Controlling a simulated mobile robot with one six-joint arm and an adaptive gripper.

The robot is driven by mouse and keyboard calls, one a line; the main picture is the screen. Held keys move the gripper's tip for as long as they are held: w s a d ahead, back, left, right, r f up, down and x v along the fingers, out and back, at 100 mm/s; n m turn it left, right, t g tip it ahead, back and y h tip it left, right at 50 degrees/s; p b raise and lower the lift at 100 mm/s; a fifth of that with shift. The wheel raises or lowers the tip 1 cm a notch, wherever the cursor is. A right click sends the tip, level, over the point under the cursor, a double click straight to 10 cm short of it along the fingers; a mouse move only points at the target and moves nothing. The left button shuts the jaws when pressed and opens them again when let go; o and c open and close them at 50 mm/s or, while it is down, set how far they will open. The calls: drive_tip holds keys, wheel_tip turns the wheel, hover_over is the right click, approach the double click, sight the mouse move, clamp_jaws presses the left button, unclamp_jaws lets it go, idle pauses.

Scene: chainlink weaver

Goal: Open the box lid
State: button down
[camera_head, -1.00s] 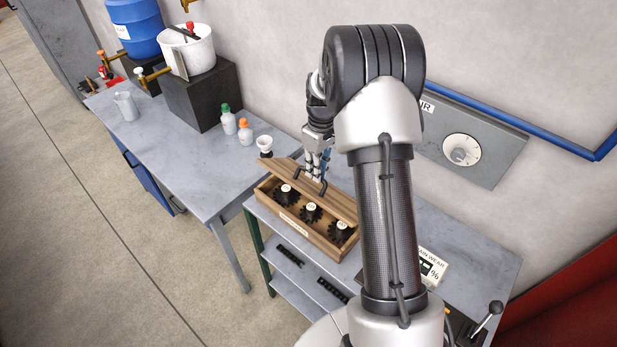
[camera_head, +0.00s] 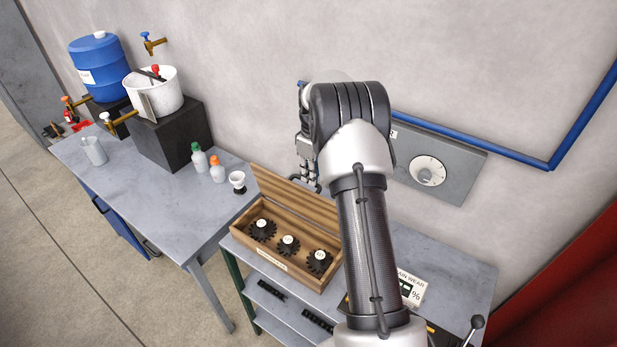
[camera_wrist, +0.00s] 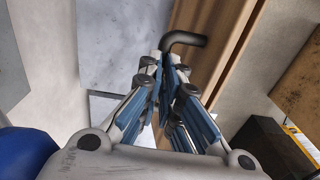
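The wooden box (camera_head: 299,276) stands on the grey table with its top open, and dark gears with white caps show inside. Its wooden lid (camera_head: 279,193) is tipped up steeply along the back edge. My gripper (camera_head: 310,180) is behind the raised lid, partly hidden by it and by my arm. In the wrist view, my gripper's fingertips (camera_wrist: 172,62) are close together at the black bent lid handle (camera_wrist: 186,39) and appear closed on it. The lid's wood (camera_wrist: 208,68) runs beside them.
A white cup (camera_head: 237,182) and two small bottles stand left of the box. A white bucket (camera_head: 160,92) sits on a black block farther left. A wall panel with a dial (camera_head: 428,171) is behind right. A wear display (camera_head: 409,288) stands right of my arm.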

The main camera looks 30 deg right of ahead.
drive_tip(key=shift+s+a+f, duration=0.2)
drive_tip(key=shift+s+f, duration=0.05)
drive_tip(key=shift+f, duration=0.25)
drive_tip(key=shift+s+a+f, duration=0.2)
drive_tip(key=shift+f, duration=0.3)
drive_tip(key=c, duration=2)
unclamp_jaws()
drive_tip(key=o, duration=0.3)
drive_tip(key=shift+w+f, duration=0.1)
drive_tip(key=shift+w, duration=0.2)
drive_tip(key=shift+o, duration=0.2)
drive_tip(key=shift+r, duration=0.2)
drive_tip(key=shift+d+r, duration=0.1)
drive_tip(key=shift+r, duration=0.2)
wheel_tip(320, 180, up, 12)
drive_tip(key=shift+w+d+f, duration=0.25)
drive_tip(key=shift+d, duration=0.15)
